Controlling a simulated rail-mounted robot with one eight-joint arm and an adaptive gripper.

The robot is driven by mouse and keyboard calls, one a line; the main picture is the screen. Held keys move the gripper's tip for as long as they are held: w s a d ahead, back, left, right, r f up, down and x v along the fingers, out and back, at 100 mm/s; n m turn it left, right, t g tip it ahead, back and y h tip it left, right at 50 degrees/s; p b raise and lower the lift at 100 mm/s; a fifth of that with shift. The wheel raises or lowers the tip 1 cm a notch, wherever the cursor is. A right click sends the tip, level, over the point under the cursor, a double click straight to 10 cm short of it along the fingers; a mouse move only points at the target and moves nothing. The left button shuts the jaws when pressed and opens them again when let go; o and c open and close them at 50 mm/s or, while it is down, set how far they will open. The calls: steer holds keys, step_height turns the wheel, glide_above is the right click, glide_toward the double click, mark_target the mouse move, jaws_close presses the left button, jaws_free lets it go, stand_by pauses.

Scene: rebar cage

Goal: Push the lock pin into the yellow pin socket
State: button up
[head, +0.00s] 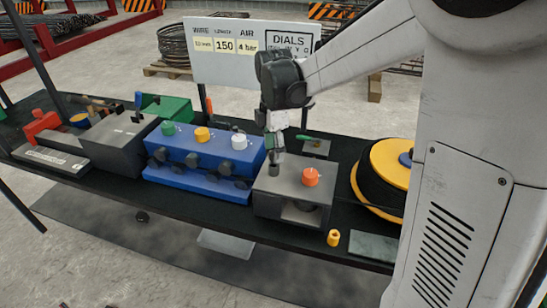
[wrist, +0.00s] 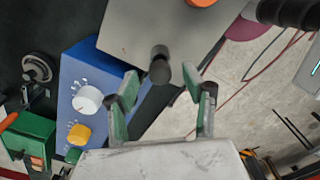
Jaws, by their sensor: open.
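A dark grey upright cylinder (head: 274,169) stands at the left part of the grey box top (head: 268,190). I cannot tell for sure whether it is the lock pin. My gripper (head: 276,150) is above it, pointing down. In the wrist view the cylinder (wrist: 160,66) appears between the fingertips of my gripper (wrist: 160,80), with gaps on both sides. The fingers, with green sides, are open and hold nothing. A small yellow cylindrical piece (head: 333,238), perhaps the pin socket, is in front of the grey box by the table's front edge.
An orange knob (head: 311,176) sits on the same grey box, close to my gripper. Left is a blue panel (head: 205,150) with several knobs. Right is a black and yellow reel (head: 388,170). A green-handled lever (head: 318,139) and a sign board (head: 235,55) are behind.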

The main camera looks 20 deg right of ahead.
steer(key=shift+f, duration=1.05)
jaws_close()
steer(key=shift+r, duration=0.1)
